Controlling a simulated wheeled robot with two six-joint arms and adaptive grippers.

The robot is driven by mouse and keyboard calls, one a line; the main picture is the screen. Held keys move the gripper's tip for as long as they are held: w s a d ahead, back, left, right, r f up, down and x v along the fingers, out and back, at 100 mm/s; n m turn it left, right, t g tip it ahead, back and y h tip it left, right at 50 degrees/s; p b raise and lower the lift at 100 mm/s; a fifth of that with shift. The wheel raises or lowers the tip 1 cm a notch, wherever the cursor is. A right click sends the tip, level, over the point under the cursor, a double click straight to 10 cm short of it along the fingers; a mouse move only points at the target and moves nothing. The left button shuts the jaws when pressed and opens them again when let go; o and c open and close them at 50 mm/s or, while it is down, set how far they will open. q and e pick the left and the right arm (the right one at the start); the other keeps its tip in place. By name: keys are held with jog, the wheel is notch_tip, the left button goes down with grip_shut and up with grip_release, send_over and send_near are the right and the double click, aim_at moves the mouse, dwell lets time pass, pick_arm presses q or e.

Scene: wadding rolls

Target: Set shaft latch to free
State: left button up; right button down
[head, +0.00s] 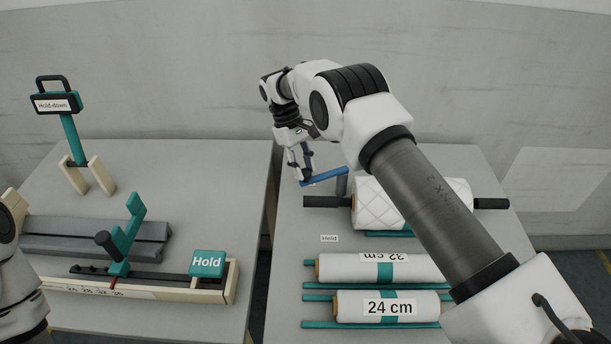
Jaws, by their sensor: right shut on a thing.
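The shaft latch shows as a blue lever (325,177) next to a dark grey post, at the left end of the quilted white roll (368,204) on the right table. A small label reading "Held" (329,238) lies on the table in front of it. My right gripper (303,176) points down and is shut on the left end of the blue lever; its fingertips partly hide that end. The roll sits on a dark shaft (326,202) whose ends stick out on both sides. Only a piece of my left arm shows at the left edge; its gripper is out of view.
Rolls labelled 32 cm (345,267) and 24 cm (350,305) lie in front on teal rails. A gap separates the tables. My right arm crosses above the rolls.

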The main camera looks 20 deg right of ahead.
jog(key=shift+w+d+f+m+y+b, duration=0.1)
jog(key=shift+w+m+y+b, duration=0.1)
jog(key=shift+w+m+b, duration=0.3)
jog(key=shift+w+d+f+m+y+b, duration=0.1)
jog(key=shift+w+m+y+b, duration=0.1)
jog(key=shift+w+m+b, duration=0.25)
jog(key=c, duration=1)
grip_release()
jog(key=shift+c, duration=0.2)
jog(key=shift+o, duration=1.1)
jog(key=shift+w, duration=0.15)
jog(key=shift+r, duration=0.15)
notch_tip(320, 180, up, 10)
